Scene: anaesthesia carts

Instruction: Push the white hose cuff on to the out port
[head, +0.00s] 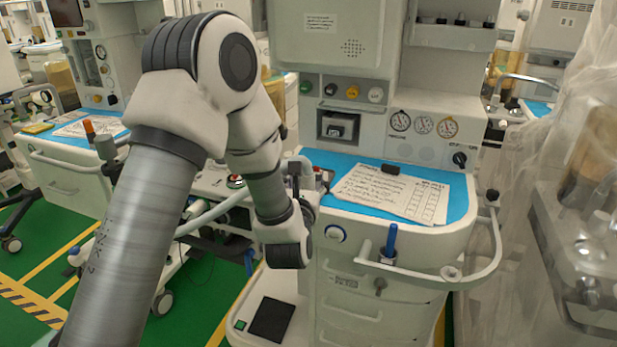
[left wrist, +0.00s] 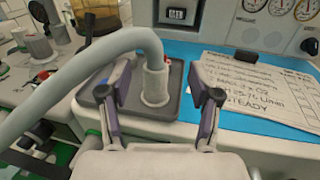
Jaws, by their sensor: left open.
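The pale grey-white hose (left wrist: 85,75) arcs in from the left in the left wrist view and bends down. Its end is a whitish cuff (left wrist: 156,80), upright over a grey plate (left wrist: 178,103) on the cart. The out port is not clearly distinguishable below the cuff, and I cannot tell if the cuff is seated on it. My left gripper (left wrist: 157,92) is open, with one finger on each side of the cuff, apparently clear of it. In the head view my left gripper (head: 303,180) is mostly hidden behind my wrist, and part of the hose (head: 215,213) shows. My right gripper is not in view.
A written sheet (head: 392,193) lies on the blue mat (head: 455,207), with a black clip (head: 390,169). A grey rail (head: 440,277) curves around the cart's front right. Gauges (head: 423,125) sit on the panel behind. Another cart (head: 75,175) stands at left, with green floor between.

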